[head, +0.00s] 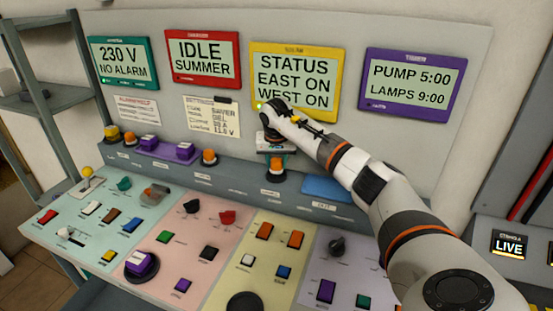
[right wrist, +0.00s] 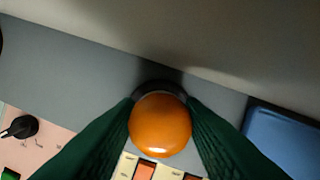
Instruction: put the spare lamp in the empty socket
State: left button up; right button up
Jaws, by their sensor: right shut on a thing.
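My right gripper (head: 276,159) points down at the ledge along the back of the console. It is shut on an orange round lamp (head: 276,167). In the right wrist view the lamp (right wrist: 160,126) sits between the two green fingers, with a dark ring (right wrist: 159,88) showing just behind it. The lamp is over or in that ring; I cannot tell whether it is fully seated. Other lamps stand on the ledge to the left: an orange one (head: 209,157), another orange one (head: 130,138) and a yellow one (head: 112,132). My left gripper is not in view.
A blue flat pad or tray (head: 327,187) lies on the ledge right of the gripper. Purple blocks (head: 165,150) stand on the ledge to the left. The sloped console (head: 215,235) in front carries several buttons and knobs. Framed displays (head: 297,80) hang on the panel behind.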

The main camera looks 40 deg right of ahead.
jog(key=shift+f, duration=0.6)
jog(key=o, duration=1)
jog(key=shift+r, duration=0.15)
jog(key=shift+r, duration=0.3)
jog(key=shift+b+v, duration=1.4)
jog(key=shift+v, duration=4.8)
jog(key=shift+a+f, duration=0.1)
jog(key=shift+a, duration=0.05)
